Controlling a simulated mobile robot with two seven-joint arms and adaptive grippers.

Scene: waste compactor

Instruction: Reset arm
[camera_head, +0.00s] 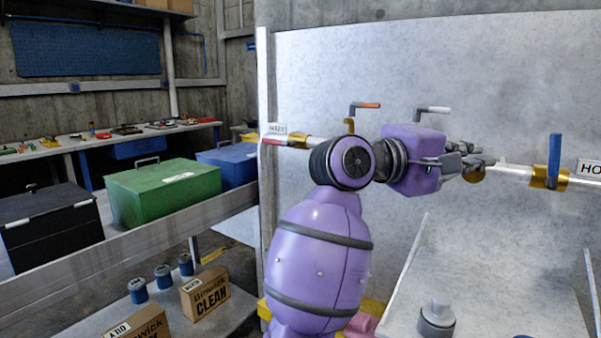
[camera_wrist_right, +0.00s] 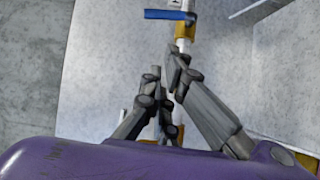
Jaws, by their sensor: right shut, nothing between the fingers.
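My right arm, purple with dark bands, rises from the bottom centre of the head view and bends to the right. Its gripper (camera_head: 482,163) is shut and empty in front of the horizontal pipe, close to a brass fitting. The right wrist view shows the gripper's two dark fingers (camera_wrist_right: 172,75) close together, with the pipe behind them. I cannot tell whether the fingers touch the pipe. My left gripper is not in view.
A blue-handled valve (camera_head: 554,162) is on the pipe to the right. An orange-tipped lever (camera_head: 366,106) and a grey-tipped lever (camera_head: 432,111) are on the wall panel. A green toolbox (camera_head: 163,192) and cardboard boxes (camera_head: 205,293) stand at left.

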